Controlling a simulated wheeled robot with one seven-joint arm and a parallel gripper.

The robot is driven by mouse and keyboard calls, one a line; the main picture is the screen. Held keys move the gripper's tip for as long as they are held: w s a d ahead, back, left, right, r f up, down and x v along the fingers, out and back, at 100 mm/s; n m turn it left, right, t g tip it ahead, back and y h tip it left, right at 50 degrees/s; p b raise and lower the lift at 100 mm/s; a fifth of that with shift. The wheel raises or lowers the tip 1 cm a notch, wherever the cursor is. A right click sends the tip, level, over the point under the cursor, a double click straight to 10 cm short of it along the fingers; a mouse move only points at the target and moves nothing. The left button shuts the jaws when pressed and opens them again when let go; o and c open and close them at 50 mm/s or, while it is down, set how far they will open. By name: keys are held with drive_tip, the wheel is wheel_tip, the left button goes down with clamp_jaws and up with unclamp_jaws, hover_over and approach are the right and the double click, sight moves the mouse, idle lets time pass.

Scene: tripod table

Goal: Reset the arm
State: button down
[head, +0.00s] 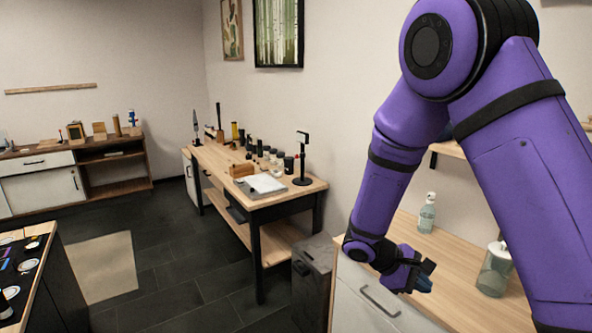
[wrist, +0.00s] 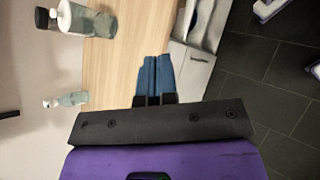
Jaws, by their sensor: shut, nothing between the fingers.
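My purple arm hangs down at the right of the head view, with my gripper (head: 424,276) low over the front edge of the wooden counter (head: 455,258). In the wrist view my gripper (wrist: 156,60) shows its two blue fingers side by side, shut, with nothing held. The counter (wrist: 115,55) lies beneath and beyond the fingers. I cannot tell how far the fingers are above it.
A clear pump bottle (head: 427,215) and a larger bottle (head: 495,268) stand on the counter near my arm. A drawer front with a handle (head: 380,302) is below. A workbench (head: 262,197) with several items stands further back. Dark floor (head: 165,245) lies open at left.

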drive_tip(key=s+d+r+m+t+y, duration=0.1)
drive_tip(key=s+r+m+y, duration=0.25)
drive_tip(key=r, duration=0.45)
drive_tip(key=s+d+r+m+y, duration=0.25)
drive_tip(key=s+r, duration=0.25)
drive_tip(key=r, duration=0.4)
drive_tip(key=s+a+r+m+t+y, duration=0.1)
drive_tip(key=s+r+m+t+y, duration=0.2)
drive_tip(key=s+r+t, duration=0.3)
drive_tip(key=shift+s+r+y, duration=0.7)
drive_tip(key=shift+s+r, duration=1.45)
drive_tip(key=shift+s, duration=1.6)
drive_tip(key=shift+a, duration=0.1)
